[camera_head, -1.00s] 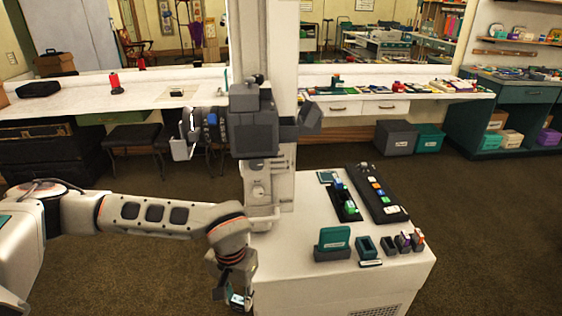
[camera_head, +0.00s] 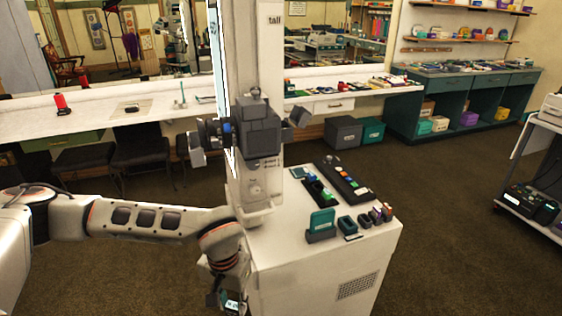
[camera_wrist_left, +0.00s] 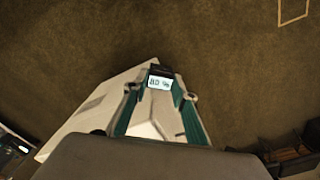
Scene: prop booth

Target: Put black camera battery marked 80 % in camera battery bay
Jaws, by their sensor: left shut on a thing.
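My left gripper (camera_head: 228,298) hangs low beside the left side of the white cabinet (camera_head: 345,285). It is shut on the black camera battery (camera_wrist_left: 159,76), whose pale label reads like 80 %; the label also shows small at the fingertips in the head view. The battery sits between the teal-lined fingers, above the floor. A dark grey camera (camera_head: 257,130) is mounted on the white column, above and to the right of my left gripper. I cannot make out its battery bay. My right gripper is not in view.
The cabinet top carries a teal block in a dark stand (camera_head: 321,225), several small holders (camera_head: 365,220) and a long black strip (camera_head: 346,183) with coloured pieces. A cart with dark equipment (camera_head: 530,205) stands at the right. The floor between cabinet and cart is clear.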

